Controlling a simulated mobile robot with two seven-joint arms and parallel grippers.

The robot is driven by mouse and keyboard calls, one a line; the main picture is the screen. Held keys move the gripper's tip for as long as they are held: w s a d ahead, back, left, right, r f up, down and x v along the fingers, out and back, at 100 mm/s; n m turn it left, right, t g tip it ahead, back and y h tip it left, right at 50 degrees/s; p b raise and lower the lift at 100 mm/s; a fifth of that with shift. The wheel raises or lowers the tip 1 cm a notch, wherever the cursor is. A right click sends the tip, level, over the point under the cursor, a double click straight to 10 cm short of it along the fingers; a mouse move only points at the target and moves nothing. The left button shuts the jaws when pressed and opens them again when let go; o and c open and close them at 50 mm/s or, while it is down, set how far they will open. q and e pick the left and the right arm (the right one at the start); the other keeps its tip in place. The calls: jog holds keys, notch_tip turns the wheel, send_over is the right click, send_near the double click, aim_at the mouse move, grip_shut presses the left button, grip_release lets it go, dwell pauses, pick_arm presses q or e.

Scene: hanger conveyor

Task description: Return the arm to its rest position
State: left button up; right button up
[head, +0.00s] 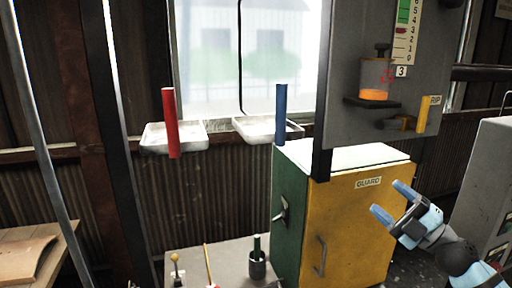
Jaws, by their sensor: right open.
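My right gripper (388,201) shows at the lower right in the head view. Its two blue fingers are apart and nothing is between them. It is in front of the right side of the yellow face of the guard cabinet (346,240), which carries a GUARD label. I cannot tell whether it touches the cabinet. My right arm comes in from the lower right corner. My left gripper does not show.
A grey panel (345,60) with a yellow RIP handle (422,114) stands above the cabinet. A red bar (170,122) and a blue bar (281,114) stand by white trays. A low table (225,262) with levers is at bottom centre. A grey box (485,180) is at right.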

jog(key=s+a+f+m+t+h, duration=0.1)
jog(key=s+f+m+h, duration=0.3)
jog(key=f, duration=0.4)
jog(key=s+a+f+m+t+h+p, duration=0.1)
jog(key=f+m+h, duration=0.2)
jog(key=f+m, duration=0.4)
jog(key=s+a+f+m+h, duration=0.1)
jog(key=s+f+m+h, duration=0.25)
jog(key=f, duration=0.55)
jog(key=s+a+f+m+g+h, duration=0.1)
jog(key=s+a+f+m+g, duration=0.2)
jog(key=s+f, duration=0.6)
jog(key=s+a+f+m+g+h, duration=0.2)
jog(key=s+a+f+m+g, duration=0.2)
jog(key=s+f, duration=0.5)
jog(key=shift+s+f+p, duration=0.2)
jog(key=shift+s+p, duration=0.25)
jog(key=shift+s, duration=0.15)
jog(key=shift+a+m, duration=0.1)
jog(key=shift+m, duration=0.15)
